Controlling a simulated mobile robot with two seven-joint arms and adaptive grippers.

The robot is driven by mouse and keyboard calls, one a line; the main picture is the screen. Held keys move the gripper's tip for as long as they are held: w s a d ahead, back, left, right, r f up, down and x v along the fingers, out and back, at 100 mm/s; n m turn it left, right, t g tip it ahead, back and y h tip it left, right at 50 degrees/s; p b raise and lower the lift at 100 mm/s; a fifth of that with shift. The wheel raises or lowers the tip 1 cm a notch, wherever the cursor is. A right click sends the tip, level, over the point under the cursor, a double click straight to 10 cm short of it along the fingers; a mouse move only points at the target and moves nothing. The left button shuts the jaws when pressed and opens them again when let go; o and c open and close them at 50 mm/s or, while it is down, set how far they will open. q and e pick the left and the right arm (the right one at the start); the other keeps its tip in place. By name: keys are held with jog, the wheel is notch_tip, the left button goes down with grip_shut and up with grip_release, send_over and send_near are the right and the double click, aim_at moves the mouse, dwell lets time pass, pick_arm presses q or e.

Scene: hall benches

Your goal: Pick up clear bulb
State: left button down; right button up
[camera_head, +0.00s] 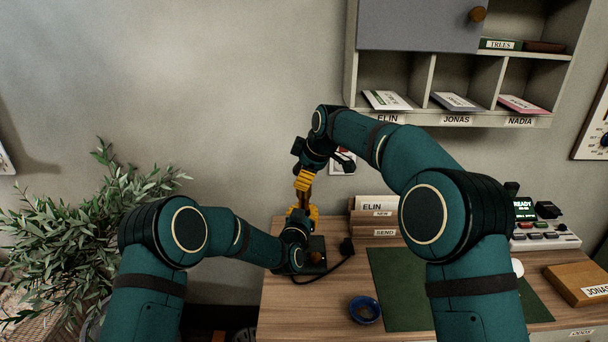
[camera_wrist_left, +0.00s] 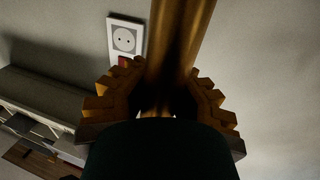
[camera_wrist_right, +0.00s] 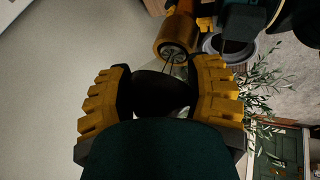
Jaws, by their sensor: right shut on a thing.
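A brass lamp with a dark base (camera_head: 318,246) stands at the back left of the bench. My left gripper (camera_head: 299,213) is shut around its brass post (camera_wrist_left: 180,40), which fills the space between the fingers in the left wrist view. My right gripper (camera_head: 304,182) is above it, pointing down, with its fingers (camera_wrist_right: 160,95) closed on the clear bulb (camera_wrist_right: 178,69). Only a little glass and thin wires of the bulb show past the dark finger pads. The bulb is close to the open end of a brass socket (camera_wrist_right: 177,46); I cannot tell whether they touch.
A blue ring-shaped dish (camera_head: 365,310) and a green mat (camera_head: 395,285) lie on the bench. A small white round thing (camera_head: 517,267) shows at right, partly behind my right arm. Letter trays (camera_head: 373,222) stand at the back. A wall shelf (camera_head: 350,70) hangs above; a leafy plant (camera_head: 60,235) is left.

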notch_tip(320, 180, up, 10)
dwell(0.6)
pick_arm(q)
jog(key=c, duration=1)
grip_release()
jog(key=shift+c, duration=0.2)
